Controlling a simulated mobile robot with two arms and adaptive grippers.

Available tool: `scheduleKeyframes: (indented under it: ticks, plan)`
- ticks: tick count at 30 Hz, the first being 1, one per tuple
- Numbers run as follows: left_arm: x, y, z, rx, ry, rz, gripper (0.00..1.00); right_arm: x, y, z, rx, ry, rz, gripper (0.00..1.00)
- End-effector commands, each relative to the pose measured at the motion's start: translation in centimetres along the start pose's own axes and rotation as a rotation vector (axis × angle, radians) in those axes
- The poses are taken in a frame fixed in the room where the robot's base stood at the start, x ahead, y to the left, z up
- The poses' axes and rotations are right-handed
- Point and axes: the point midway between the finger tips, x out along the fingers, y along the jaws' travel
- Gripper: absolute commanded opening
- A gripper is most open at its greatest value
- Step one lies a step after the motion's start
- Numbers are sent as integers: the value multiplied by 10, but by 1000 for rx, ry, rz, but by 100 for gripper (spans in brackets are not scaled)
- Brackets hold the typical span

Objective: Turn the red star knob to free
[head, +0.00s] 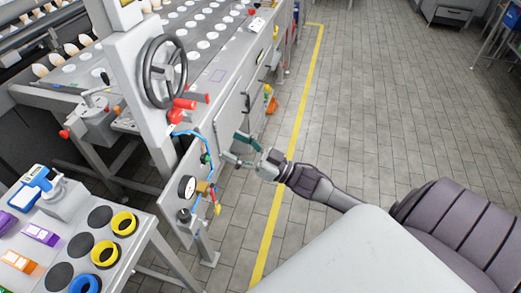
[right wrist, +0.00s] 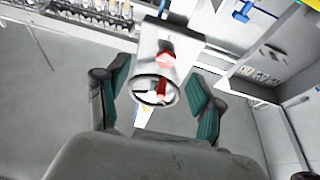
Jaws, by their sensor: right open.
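A lobed red knob (head: 176,116), which looks like the star knob, sits on the side of the white machine column, just below the black handwheel. Its setting cannot be read. In the right wrist view a red part (right wrist: 164,60) shows beyond the handwheel; I cannot tell whether it is the same knob. My right gripper (head: 238,148) is open and empty, with green finger pads, beside the grey machine panel, lower and to the right of the knob and apart from it. The right wrist view shows its fingers (right wrist: 158,82) spread wide. My left gripper is not in view.
The black handwheel (head: 165,71) juts out above the red knob. Other red handles (head: 184,103) are close by. A blue hose, a gauge (head: 187,188) and a brass valve are below. A table (head: 140,238) with coloured rings stands at lower left.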

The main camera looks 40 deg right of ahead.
Motion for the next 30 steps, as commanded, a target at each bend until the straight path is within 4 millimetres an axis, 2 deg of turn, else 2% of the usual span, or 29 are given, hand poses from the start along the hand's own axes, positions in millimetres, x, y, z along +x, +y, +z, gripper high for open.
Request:
scheduleKeyframes:
  ticks: [15,30]
  plan:
    - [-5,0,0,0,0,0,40,-42,31,90,-13,-219,203,67]
    - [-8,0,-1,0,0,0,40,-98,39,172,-14,-445,349,67]
